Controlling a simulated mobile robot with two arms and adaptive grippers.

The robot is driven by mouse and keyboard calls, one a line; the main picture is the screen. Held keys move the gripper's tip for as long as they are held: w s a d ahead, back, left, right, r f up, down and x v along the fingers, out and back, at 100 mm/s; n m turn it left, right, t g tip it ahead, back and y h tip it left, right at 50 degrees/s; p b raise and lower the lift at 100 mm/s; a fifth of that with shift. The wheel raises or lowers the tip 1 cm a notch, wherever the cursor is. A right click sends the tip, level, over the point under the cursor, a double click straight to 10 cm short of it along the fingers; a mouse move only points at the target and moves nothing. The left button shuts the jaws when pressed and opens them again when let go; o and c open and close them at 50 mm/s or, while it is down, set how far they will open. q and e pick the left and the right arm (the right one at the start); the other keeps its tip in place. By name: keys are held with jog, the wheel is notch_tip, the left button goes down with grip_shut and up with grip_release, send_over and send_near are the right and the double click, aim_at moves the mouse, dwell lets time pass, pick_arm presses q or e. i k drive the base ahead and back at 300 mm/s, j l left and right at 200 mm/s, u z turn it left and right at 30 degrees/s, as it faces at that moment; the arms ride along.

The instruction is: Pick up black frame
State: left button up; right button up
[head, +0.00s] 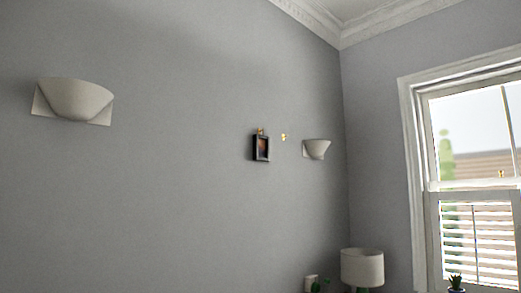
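A small black frame (261,148) with a dark reddish-brown picture inside hangs on the grey wall, a little right of the middle of the head view. A small gold-coloured piece (261,131) shows at its top edge. The frame looks far off and is seen at an angle. Neither of my grippers is in the head view, so I cannot tell where they are relative to the frame.
White wall sconces hang left (75,100) and right (316,148) of the frame. A lamp with a pale shade (362,267) stands at the bottom right, beside a white window (472,180) and a small potted plant (456,283). The floor is out of view.

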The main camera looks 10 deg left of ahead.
aim_at(262, 143)
jog(key=u, duration=0.7)
jog(key=i+l+u, duration=0.25)
jog(key=u, duration=0.15)
jog(key=i+l+u, duration=0.15)
jog(key=l+u, duration=0.25)
jog(key=i+l+u, duration=0.1)
jog(key=l+u, duration=0.3)
